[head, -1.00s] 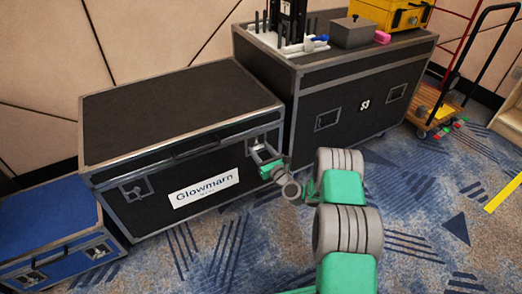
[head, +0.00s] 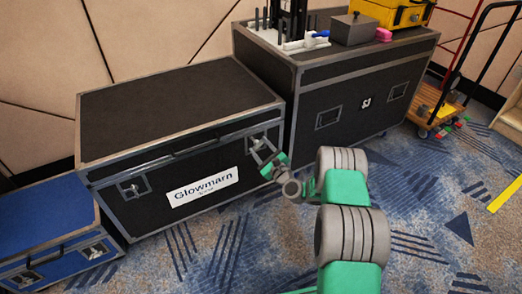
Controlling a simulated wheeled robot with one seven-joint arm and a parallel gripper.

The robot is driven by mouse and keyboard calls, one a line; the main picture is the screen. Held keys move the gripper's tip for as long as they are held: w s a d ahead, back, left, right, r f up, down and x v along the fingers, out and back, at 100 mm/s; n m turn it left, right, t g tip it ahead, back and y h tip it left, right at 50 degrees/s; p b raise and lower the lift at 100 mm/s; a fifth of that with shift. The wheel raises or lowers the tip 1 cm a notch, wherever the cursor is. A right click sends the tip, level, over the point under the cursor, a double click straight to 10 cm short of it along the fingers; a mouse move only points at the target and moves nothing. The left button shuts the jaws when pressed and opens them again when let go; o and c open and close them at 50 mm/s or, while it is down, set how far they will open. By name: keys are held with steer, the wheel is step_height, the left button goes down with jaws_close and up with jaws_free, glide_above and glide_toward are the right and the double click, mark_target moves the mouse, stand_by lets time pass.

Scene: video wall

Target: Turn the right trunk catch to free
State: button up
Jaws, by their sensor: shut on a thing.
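The black trunk (head: 180,105) with grey metal edging stands left of centre, its lid down and a white "Glowmarn" label (head: 203,187) on its front. Its right catch (head: 257,141) sits on the front near the right corner and is partly hidden by my gripper. The left catch (head: 134,188) shows on the other side of the label. My gripper (head: 262,151) is at the right catch, its fingers shut on the part of the catch between them. The gripper is tilted, and the catch's exact angle is too small to tell.
A larger black case (head: 350,95) stands right of the trunk, with a yellow box (head: 400,14) and a grey box (head: 352,28) on top. A blue case (head: 45,230) is at the left. A wooden cart (head: 437,108) stands far right. Patterned carpet in front is clear.

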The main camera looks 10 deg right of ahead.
steer(key=n+b, duration=0.5)
steer(key=n, duration=0.6)
steer(key=shift+n, duration=0.4)
steer(key=o, duration=1.4)
steer(key=p+v, duration=0.2)
steer(key=v, duration=0.5)
steer(key=shift+s, duration=0.35)
